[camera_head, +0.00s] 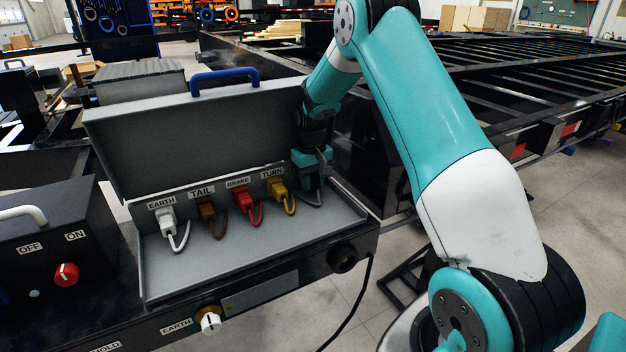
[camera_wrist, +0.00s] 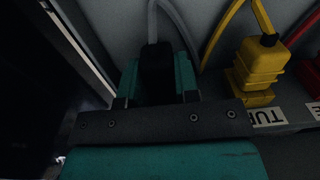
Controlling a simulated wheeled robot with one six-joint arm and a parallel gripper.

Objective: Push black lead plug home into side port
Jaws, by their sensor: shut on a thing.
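My gripper (camera_head: 312,165) is at the right end of the row of plugs, inside the open grey tester box (camera_head: 215,264). In the wrist view my gripper (camera_wrist: 157,82) is shut on the black plug (camera_wrist: 157,62), one teal finger on each side of it. A grey lead (camera_wrist: 153,20) runs from the plug's far end; in the head view it (camera_head: 312,199) hangs below the gripper. The side port is hidden behind the gripper and plug, so I cannot tell how deep the plug sits.
White (camera_head: 167,220), brown (camera_head: 207,209), red (camera_head: 243,197) and yellow (camera_head: 277,187) plugs sit in a row to the left, the yellow closest to my gripper. The raised lid (camera_head: 200,135) stands behind. A round black socket (camera_head: 343,258) is on the front. The box floor is mostly clear.

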